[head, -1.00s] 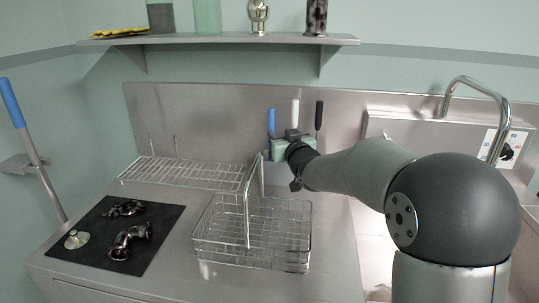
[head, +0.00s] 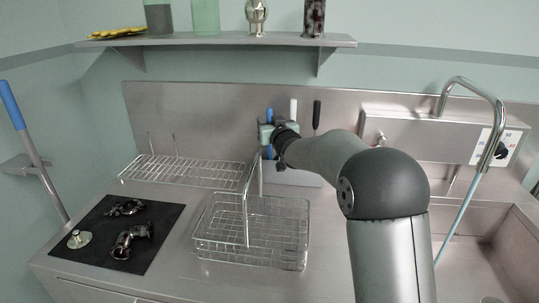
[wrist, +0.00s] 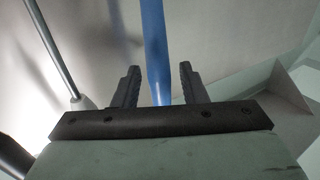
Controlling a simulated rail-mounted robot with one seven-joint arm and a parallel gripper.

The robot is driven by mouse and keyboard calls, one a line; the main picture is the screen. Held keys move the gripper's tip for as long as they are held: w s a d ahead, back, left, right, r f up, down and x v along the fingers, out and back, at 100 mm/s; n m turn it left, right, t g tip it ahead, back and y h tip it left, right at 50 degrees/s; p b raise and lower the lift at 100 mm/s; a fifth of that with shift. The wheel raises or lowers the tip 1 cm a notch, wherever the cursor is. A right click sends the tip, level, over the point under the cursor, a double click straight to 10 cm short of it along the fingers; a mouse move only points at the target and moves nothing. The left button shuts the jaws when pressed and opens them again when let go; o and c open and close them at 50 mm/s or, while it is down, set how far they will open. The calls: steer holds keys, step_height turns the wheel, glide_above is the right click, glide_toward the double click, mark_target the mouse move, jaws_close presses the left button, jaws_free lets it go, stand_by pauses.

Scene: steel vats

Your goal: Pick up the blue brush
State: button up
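The blue brush (head: 269,114) stands upright at the back of the steel counter, beside a white-handled and a black-handled tool. Its lower part is hidden behind my gripper in the head view. In the wrist view its blue handle (wrist: 155,50) runs down between the two fingers of my gripper (wrist: 159,84). The fingers are apart, with a gap on each side of the handle. My gripper also shows in the head view (head: 266,134), at the brush handle, but its fingers are not clear there.
The white handle (head: 293,108) and black handle (head: 316,114) stand close to the right. A wire basket (head: 290,232) with a tall handle stands in front, and a wire rack (head: 165,170) lies left. A shelf (head: 225,43) runs above. A faucet (head: 500,110) stands right.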

jaws_close()
steer(key=shift+r, duration=0.1)
